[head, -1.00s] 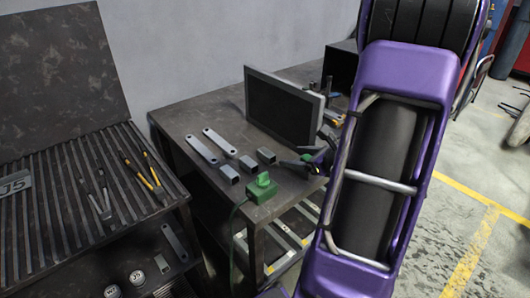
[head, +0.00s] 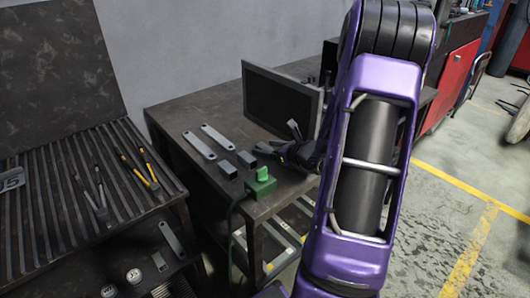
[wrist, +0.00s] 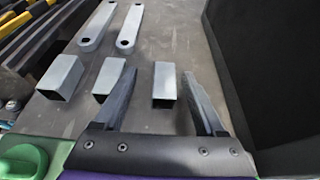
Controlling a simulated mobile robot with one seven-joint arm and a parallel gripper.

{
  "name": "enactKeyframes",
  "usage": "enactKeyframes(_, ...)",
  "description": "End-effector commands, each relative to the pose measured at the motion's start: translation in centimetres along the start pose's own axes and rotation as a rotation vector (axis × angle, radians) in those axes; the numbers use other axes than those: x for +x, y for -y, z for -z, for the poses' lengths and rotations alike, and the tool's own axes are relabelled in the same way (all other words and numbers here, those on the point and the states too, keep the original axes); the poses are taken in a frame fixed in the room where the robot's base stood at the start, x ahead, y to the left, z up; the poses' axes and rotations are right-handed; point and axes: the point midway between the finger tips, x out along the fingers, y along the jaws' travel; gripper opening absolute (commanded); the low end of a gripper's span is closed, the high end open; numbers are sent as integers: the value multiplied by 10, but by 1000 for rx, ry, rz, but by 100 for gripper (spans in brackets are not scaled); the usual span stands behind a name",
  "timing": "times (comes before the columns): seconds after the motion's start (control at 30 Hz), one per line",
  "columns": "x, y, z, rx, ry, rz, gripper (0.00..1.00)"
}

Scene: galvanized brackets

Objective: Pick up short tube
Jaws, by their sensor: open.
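Three short grey square tubes lie in a row on the dark bench. In the wrist view they are the left tube (wrist: 64,75), the middle tube (wrist: 109,78) and the right tube (wrist: 164,84). The left and middle tubes also show in the head view, at the left tube (head: 227,170) and the middle tube (head: 246,159); the right one is hidden there by my gripper (head: 279,140). In the wrist view my gripper (wrist: 160,73) is open, its fingers on either side of the right tube, with gaps visible. The left finger lies close to the middle tube.
Two flat brackets (head: 199,145) (head: 218,138) lie behind the tubes. A dark monitor (head: 281,102) stands to the right, close to my gripper. A green device (head: 261,184) sits at the bench (head: 176,115) front edge. A slatted rack with tools is left.

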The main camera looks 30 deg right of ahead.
Motion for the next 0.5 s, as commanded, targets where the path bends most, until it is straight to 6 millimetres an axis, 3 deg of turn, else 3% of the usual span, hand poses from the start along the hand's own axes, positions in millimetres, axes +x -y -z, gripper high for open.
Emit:
enactKeyframes(0.3, 44, 5, -1, 0, 1, -2, 72)
enactKeyframes(0.5, 49, 6, -2, 0, 0, 0, 72)
